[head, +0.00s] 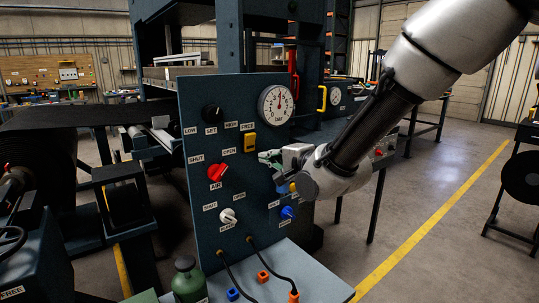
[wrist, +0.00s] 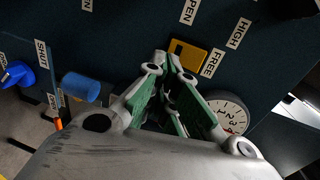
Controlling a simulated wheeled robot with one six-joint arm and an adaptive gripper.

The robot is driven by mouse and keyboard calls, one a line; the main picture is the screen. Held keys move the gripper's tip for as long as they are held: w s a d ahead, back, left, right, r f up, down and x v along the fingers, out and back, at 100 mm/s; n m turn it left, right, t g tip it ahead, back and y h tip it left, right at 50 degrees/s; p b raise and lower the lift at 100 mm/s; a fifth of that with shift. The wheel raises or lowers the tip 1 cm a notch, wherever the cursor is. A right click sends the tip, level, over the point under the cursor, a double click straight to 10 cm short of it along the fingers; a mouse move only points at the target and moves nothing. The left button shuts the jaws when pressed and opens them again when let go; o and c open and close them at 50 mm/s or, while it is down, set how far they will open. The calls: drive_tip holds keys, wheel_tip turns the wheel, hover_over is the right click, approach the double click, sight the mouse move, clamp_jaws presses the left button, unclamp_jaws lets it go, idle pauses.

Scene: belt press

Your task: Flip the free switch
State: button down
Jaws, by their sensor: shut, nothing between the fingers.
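The free switch is a yellow rocker (head: 250,143) on the blue-grey upright panel (head: 233,98), just under the FREE label (head: 248,126) and below left of the round gauge. In the wrist view the yellow switch (wrist: 188,56) lies just beyond my fingertips, beside its FREE label. My gripper (head: 266,157) is shut and empty, its fingers pointing at the panel, slightly below and right of the switch. In the wrist view the closed green-padded fingers (wrist: 164,68) reach toward the switch's edge. I cannot tell whether they touch it.
The gauge (head: 275,104) is close above my gripper. A black knob (head: 212,114), red knob (head: 217,172), white knob (head: 228,216) and blue knob (head: 288,212) stick out of the panel. Open floor lies right.

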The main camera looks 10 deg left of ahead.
drive_tip(key=s+d+f, duration=0.1)
drive_tip(key=s+d, duration=0.4)
drive_tip(key=d, duration=0.1)
drive_tip(key=shift+s+d+f, duration=0.2)
drive_tip(key=shift+s+f, duration=0.05)
drive_tip(key=shift+s, duration=0.1)
drive_tip(key=s+d+f+n+g+h, duration=0.2)
drive_tip(key=d+f+n+g+h, duration=0.15)
drive_tip(key=f, duration=0.25)
drive_tip(key=s+d+f+n+g+h, duration=0.2)
drive_tip(key=s+f+n, duration=0.1)
drive_tip(key=f+n, duration=0.2)
drive_tip(key=s+d+r+h, duration=0.2)
drive_tip(key=s+d+r, duration=0.2)
drive_tip(key=d, duration=0.8)
drive_tip(key=s+d+r+h, duration=0.2)
drive_tip(key=s+d+r, duration=0.2)
drive_tip(key=d, duration=0.9)
drive_tip(key=s+d+r+h, duration=0.2)
drive_tip(key=s+d+r, duration=0.2)
drive_tip(key=s+d, duration=0.3)
drive_tip(key=d+g, duration=0.1)
drive_tip(key=d, duration=0.4)
drive_tip(key=shift+d+r, duration=0.2)
drive_tip(key=shift+r, duration=0.2)
